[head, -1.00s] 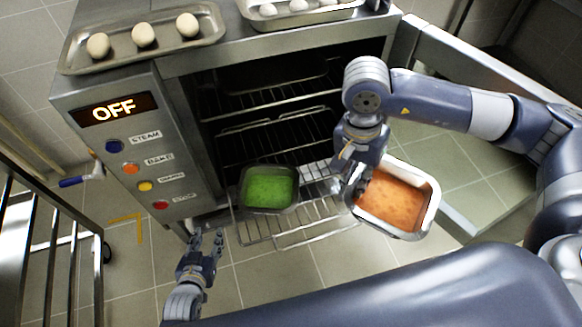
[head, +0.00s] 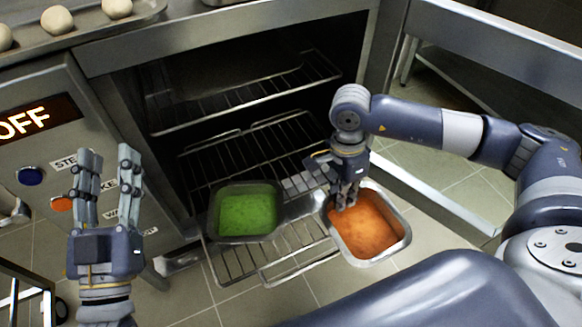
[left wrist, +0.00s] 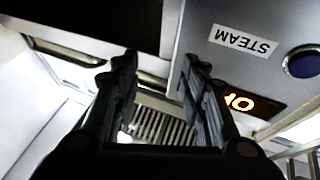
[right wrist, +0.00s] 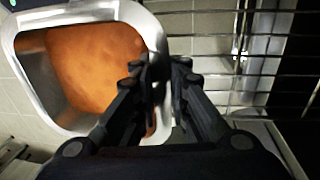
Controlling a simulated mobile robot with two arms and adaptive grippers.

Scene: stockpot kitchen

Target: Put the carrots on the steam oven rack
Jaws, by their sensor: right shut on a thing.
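The carrots are an orange mass in a metal pan (head: 398,247), which also shows in the right wrist view (right wrist: 150,25). A pan of green food (head: 247,212) sits on the rack to the left. My left gripper (head: 105,165) is open and empty in front of the oven's control panel.
The steam oven stands open, with further racks (head: 250,95) inside. Its panel (head: 60,130) reads OFF. A tray with dough balls (head: 90,25) lies on top. The open door (head: 430,200) is at the right. Floor is free in front.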

